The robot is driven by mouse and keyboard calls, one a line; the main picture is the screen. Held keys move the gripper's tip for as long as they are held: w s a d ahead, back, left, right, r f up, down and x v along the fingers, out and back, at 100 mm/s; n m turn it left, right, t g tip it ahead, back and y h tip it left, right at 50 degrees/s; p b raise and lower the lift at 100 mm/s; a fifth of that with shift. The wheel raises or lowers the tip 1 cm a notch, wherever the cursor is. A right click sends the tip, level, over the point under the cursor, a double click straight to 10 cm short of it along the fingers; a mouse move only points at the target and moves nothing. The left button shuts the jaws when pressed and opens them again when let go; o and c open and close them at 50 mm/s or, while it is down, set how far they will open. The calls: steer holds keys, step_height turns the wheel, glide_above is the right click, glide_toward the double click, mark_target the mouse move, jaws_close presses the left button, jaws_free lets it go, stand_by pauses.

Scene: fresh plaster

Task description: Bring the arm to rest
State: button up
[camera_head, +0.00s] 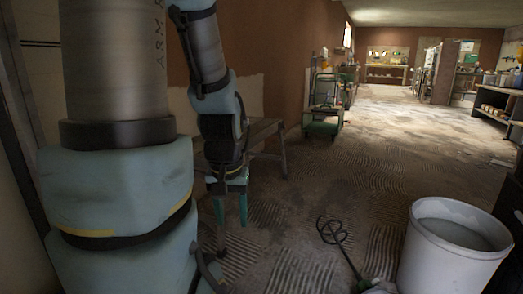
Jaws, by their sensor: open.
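My arm fills the left of the head view, with a thick grey and pale blue link in front and a thinner forearm hanging down behind it. My gripper (232,215) hangs at the end of the forearm, pointing down over the floor, with green fingers. It is open, and I see nothing between the fingers. The near link hides part of the area to its left.
A white bucket (452,262) stands at the lower right. A mixing paddle (333,232) is beside it on the floor. A bench (265,130) stands behind my gripper against the wall. A green cart (323,122) is farther back. The floor in the middle is clear.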

step_height(320, 180, up, 35)
steer(key=p, duration=3.3)
